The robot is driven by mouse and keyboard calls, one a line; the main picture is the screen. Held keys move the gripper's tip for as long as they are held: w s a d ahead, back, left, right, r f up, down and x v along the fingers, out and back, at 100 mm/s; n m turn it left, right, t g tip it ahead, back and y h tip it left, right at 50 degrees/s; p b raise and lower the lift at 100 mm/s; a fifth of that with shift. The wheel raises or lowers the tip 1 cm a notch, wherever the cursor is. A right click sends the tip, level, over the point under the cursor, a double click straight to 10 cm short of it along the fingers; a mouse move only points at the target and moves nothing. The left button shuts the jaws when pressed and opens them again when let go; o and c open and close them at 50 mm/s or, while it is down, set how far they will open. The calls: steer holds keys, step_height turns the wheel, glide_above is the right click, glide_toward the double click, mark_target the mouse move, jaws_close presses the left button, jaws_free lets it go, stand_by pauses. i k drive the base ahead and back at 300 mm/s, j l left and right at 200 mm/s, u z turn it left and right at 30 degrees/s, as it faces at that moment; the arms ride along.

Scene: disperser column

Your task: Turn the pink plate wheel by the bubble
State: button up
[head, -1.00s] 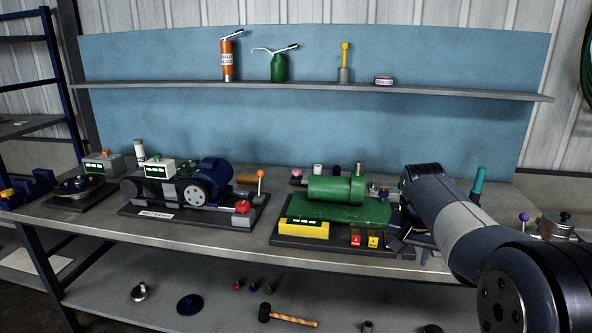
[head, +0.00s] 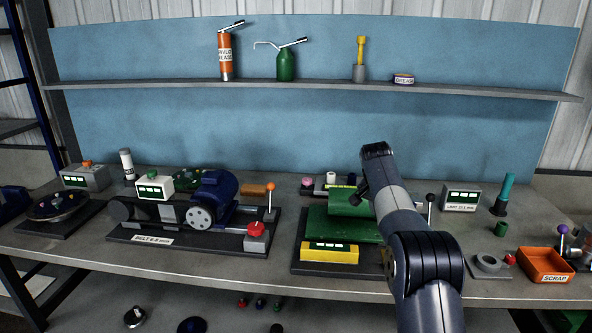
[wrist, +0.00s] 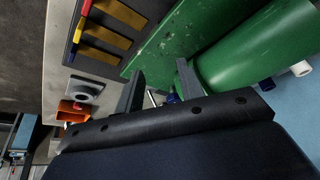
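A dark round plate (head: 58,206) with small coloured knobs stands at the far left of the bench in the head view. A small pink knob (head: 307,182) sits on a dark base behind the green machine. I cannot tell which of these carries the pink plate wheel, and no bubble can be made out. My gripper (wrist: 160,76) is open in the wrist view, its two dark fingers apart, near the green machine (wrist: 255,55). Nothing is clearly held between them. In the head view my arm hides part of that machine.
A blue motor unit (head: 213,198) stands mid-left on the bench. An orange scrap bin (head: 547,265) and a ring-shaped grey block (head: 490,264) are at the right. A shelf (head: 300,87) with bottles runs along the blue back panel.

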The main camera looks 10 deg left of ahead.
mark_target(307, 183)
steer(key=i+j, duration=0.1)
steer(key=j, duration=0.4)
steer(key=i+j+z, duration=0.15)
steer(key=j, duration=0.35)
steer(key=i+j, duration=0.1)
steer(key=j, duration=0.4)
steer(key=i+j+z, duration=0.1)
steer(key=i+j, duration=0.35)
steer(key=j, duration=0.25)
steer(key=i, duration=0.25)
steer(key=j+z, duration=0.05)
